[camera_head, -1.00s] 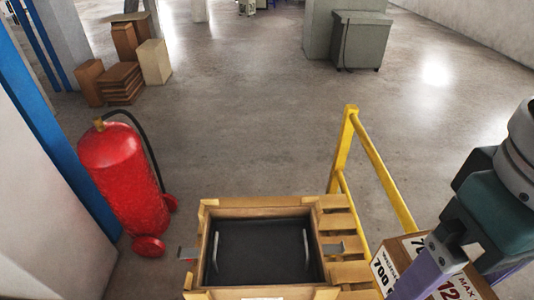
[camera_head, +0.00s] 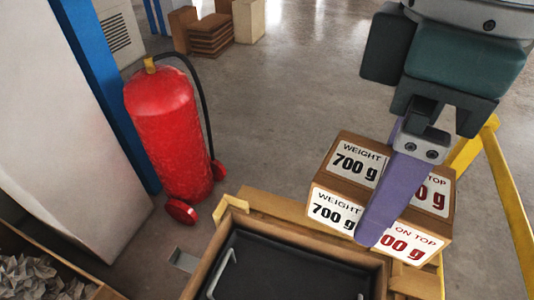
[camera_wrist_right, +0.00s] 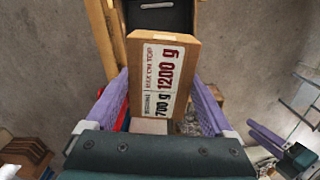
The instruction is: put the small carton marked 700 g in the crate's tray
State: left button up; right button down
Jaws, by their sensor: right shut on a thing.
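The small carton (camera_head: 335,187) is a brown box with white labels reading WEIGHT 700 g in black and red print ending in "ON TOP". My right gripper (camera_wrist_right: 160,104) is shut on it, one purple finger on each side; in the head view the near finger crosses its labels. The carton looks upright, in front of the far right corner of the wooden crate (camera_head: 268,203). Its height above the rim is unclear. The crate's black tray (camera_head: 285,268) looks empty where visible; its near part is cut off. Purple fingers, apparently my left gripper (camera_wrist_right: 268,139), show in the wrist view, jaw state unclear.
A red fire extinguisher (camera_head: 165,130) stands left of the crate. A yellow rail (camera_head: 508,205) runs along the right. A box of crumpled paper (camera_head: 35,275) is at the lower left. Stacked brown boxes (camera_head: 210,35) stand far back. Open floor lies behind the crate.

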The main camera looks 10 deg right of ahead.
jog(key=w+a+f+n+b, duration=0.1)
jog(key=f+n+b, duration=0.5)
jog(key=f+b, duration=0.8)
jog(key=w+a+f+n+b, duration=0.1)
jog(key=f+n+b, duration=0.6)
jog(key=f+b, duration=0.7)
jog(key=w+a+f+n+b, duration=0.1)
jog(key=a+f+n+b, duration=0.2)
jog(key=f+n+b, duration=0.4)
jog(key=shift+w+f+b, duration=0.2)
jog(key=shift+f+b, duration=1.75)
jog(key=shift+f, duration=0.85)
jog(key=shift+w+f+b, duration=0.15)
jog(key=shift+f+b, duration=1.75)
jog(key=shift+f, duration=0.85)
grip_release()
jog(key=shift+d+f, duration=0.1)
notch_tip(320, 180, up, 12)
jog(key=p, duration=0.3)
jog(key=shift+p, duration=0.35)
